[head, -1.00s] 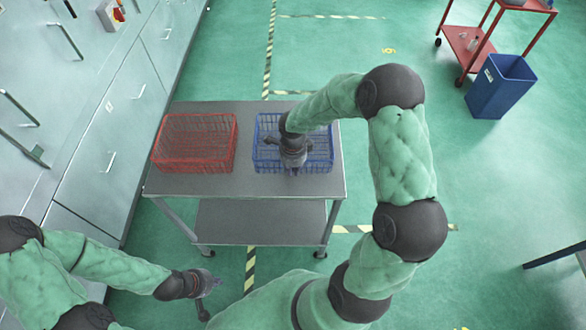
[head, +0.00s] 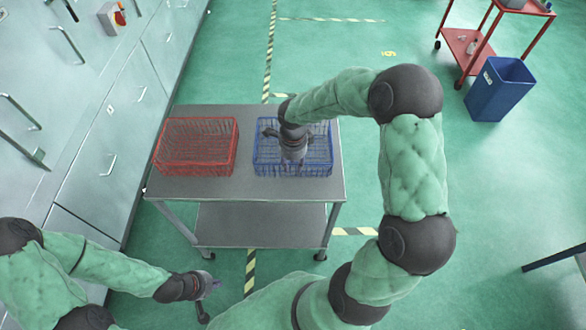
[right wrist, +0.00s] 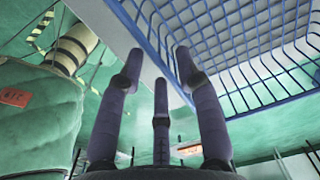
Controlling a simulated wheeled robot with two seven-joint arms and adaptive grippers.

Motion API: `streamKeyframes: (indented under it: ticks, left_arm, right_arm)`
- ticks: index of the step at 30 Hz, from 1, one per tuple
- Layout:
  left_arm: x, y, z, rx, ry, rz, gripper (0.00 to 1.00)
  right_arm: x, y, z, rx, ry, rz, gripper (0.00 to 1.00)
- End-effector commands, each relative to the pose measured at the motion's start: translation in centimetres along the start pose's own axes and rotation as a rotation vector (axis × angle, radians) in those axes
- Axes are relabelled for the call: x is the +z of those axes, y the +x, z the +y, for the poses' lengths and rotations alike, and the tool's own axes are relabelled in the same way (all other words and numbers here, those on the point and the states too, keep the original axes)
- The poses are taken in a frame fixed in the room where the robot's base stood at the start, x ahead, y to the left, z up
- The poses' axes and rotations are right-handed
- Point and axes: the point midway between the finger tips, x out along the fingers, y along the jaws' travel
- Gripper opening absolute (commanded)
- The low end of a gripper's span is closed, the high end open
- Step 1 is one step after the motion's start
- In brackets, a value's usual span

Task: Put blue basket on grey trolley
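The blue wire basket (head: 322,160) stands on the right part of the grey trolley's top (head: 250,188), as seen in the head view. My right gripper (head: 292,160) points down over the basket, its tips partly hidden among the wires. In the right wrist view its fingers (right wrist: 158,72) are spread with nothing between them. The basket's mesh (right wrist: 235,45) is close, at upper right in that view; contact cannot be told. My left gripper (head: 212,297) is low at the lower left, off the trolley, its fingers apart and empty.
A red wire basket (head: 196,147) stands on the trolley's left part. Grey cabinets (head: 95,130) line the left side. A red cart (head: 468,45) and a blue bin (head: 500,90) stand at upper right. The floor right of the trolley is mostly clear.

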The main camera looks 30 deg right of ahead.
Motion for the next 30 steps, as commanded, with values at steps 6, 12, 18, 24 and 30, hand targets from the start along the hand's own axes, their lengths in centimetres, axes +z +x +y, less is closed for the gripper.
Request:
streamKeyframes:
  ticks: [6, 12, 18, 24, 30]
  left_arm:
    - [0.0, -0.6, 0.2, 0.0, 0.0, 0.0, 0.0]
    - [0.0, -0.8, 0.3, 0.0, 0.0, 0.0, 0.0]
    - [0.0, -0.8, 0.3, 0.0, 0.0, 0.0, 0.0]
    - [0.0, -0.8, 0.3, 0.0, 0.0, 0.0, 0.0]
    - [0.0, -0.8, 0.3, 0.0, 0.0, 0.0, 0.0]
  right_arm:
    - [0.0, -4.2, 0.0, -0.002, 0.0, -0.001, 0.35]
    - [0.0, -5.9, 0.0, 0.0, 0.001, 0.0, 0.35]
    - [0.0, -6.3, 0.1, 0.002, 0.0, 0.0, 0.35]
    - [0.0, -6.2, 0.0, 0.002, 0.0, 0.0, 0.35]
    - [0.0, -6.2, 0.0, 0.001, 0.0, 0.0, 0.35]
